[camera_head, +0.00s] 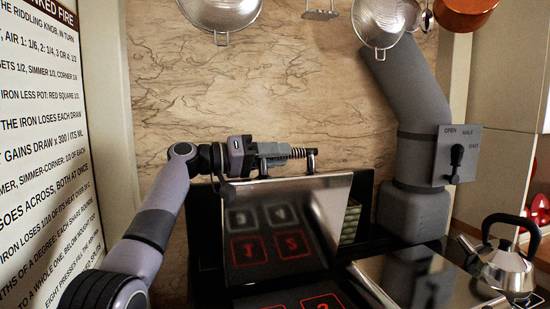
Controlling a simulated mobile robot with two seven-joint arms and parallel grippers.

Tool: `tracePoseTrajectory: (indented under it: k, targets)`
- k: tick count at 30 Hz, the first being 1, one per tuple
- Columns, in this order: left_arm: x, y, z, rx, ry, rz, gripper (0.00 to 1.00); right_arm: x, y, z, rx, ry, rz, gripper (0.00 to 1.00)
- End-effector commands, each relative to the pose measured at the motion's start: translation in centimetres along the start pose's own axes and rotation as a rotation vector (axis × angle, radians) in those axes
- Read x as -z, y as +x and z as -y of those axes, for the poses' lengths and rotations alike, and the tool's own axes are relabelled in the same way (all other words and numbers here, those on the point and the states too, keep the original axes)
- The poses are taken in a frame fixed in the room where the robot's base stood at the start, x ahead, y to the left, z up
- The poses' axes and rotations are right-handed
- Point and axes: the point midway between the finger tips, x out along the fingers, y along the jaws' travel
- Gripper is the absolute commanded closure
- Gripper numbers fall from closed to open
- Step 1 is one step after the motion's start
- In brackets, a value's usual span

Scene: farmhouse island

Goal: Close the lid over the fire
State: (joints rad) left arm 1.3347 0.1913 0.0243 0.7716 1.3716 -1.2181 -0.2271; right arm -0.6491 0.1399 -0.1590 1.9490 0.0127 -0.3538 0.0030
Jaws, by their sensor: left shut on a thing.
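The lid (335,200) stands raised and tilted over the stove, its shiny underside facing me. The underside mirrors red and grey marked squares. A coil-wrapped handle (298,153) runs along its upper edge. My left gripper (266,158) is shut on the left part of this handle, with the arm coming in from the lower left. The hot plate (318,302) with red-outlined squares shows only in part at the bottom edge. My right gripper is not in view.
A grey flue pipe (412,100) with a damper lever (456,160) rises at the right of the lid. A steel kettle (505,265) stands at the lower right beside a flat polished surface (395,280). Strainers (385,20) and a copper pan (466,12) hang above. A printed board (45,150) is at left.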

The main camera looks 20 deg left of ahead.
Motion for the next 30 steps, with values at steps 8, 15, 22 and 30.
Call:
tracePoseTrajectory:
  k: [8, 15, 22, 30]
  targets:
    - [-2.1, 0.1, -1.3, -0.007, 0.064, -0.001, 1.0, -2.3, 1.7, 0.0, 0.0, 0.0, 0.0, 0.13]
    - [-4.6, 0.1, -3.0, -0.008, 0.149, 0.0, 1.0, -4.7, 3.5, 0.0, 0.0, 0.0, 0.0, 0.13]
    - [-7.6, 0.1, -4.5, -0.008, 0.244, 0.0, 1.0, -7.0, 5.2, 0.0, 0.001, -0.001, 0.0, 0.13]
    - [-12.1, 0.1, -6.4, -0.007, 0.387, 0.001, 1.0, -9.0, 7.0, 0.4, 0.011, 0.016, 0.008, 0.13]
